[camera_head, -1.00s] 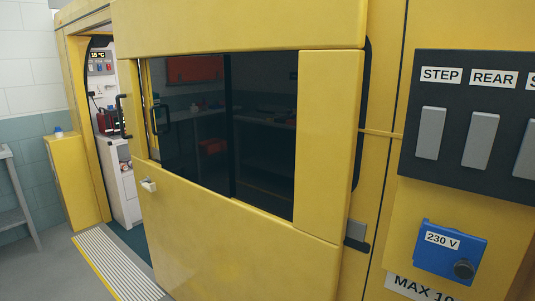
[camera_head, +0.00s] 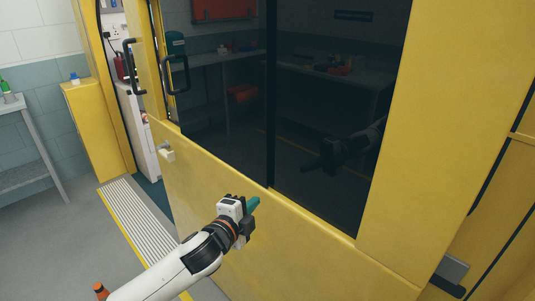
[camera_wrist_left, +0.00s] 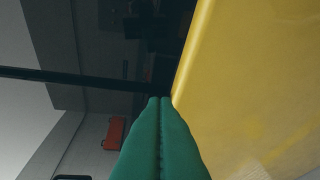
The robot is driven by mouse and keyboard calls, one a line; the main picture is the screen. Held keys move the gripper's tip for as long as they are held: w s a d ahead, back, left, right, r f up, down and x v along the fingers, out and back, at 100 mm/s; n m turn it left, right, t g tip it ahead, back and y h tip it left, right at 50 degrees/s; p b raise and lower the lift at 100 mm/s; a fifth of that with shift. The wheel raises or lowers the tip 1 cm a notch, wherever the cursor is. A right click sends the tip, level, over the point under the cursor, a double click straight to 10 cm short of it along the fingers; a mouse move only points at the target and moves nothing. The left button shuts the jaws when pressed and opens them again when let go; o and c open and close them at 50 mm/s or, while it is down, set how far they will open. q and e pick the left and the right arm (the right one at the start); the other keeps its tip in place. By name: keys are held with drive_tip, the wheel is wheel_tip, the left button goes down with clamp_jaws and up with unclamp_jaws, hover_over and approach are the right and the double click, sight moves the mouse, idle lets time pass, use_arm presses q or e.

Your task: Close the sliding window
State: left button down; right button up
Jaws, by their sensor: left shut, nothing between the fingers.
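The sliding window has dark, reflective glass (camera_head: 225,95) set in a large yellow door (camera_head: 300,255). A black upright divider (camera_head: 271,90) splits the panes. A black D-shaped handle (camera_head: 166,76) sits near the window's left edge, with a narrow strip between the pane and the yellow frame that looks open. My left gripper (camera_head: 254,205) is in front of the door, just below the window's lower edge, right of and below the handle. Its green fingers (camera_wrist_left: 160,135) are pressed together and empty. Contact with the door cannot be told. My right gripper is out of view.
A second black handle (camera_head: 130,62) is on the door's left edge, above a small pale latch (camera_head: 165,152). A ribbed step (camera_head: 135,215) lies on the floor at left. A yellow cabinet (camera_head: 95,130) and a grey bench (camera_head: 30,175) stand further left.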

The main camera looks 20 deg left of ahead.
use_arm(q)
wheel_tip(320, 180, up, 9)
drive_tip(key=s+d+m+t+h, duration=0.1)
drive_tip(key=s+d+m+t, duration=0.1)
drive_tip(key=s+d+m, duration=0.1)
drive_tip(key=p, duration=0.3)
approach(274, 149)
drive_tip(key=w+d, duration=0.4)
drive_tip(key=shift+w+d+r, duration=0.2)
drive_tip(key=shift+w+r, duration=0.1)
drive_tip(key=shift+w, duration=0.05)
drive_tip(key=a, duration=0.1)
drive_tip(key=w+a, duration=0.1)
drive_tip(key=a, duration=0.1)
drive_tip(key=shift+w+f+p, duration=0.1)
drive_tip(key=shift+w+p, duration=0.05)
drive_tip(key=shift+p, duration=0.15)
drive_tip(key=shift+w+a, duration=0.1)
drive_tip(key=shift+a, duration=0.3)
drive_tip(key=shift+f, duration=0.1)
drive_tip(key=shift+d, duration=0.1)
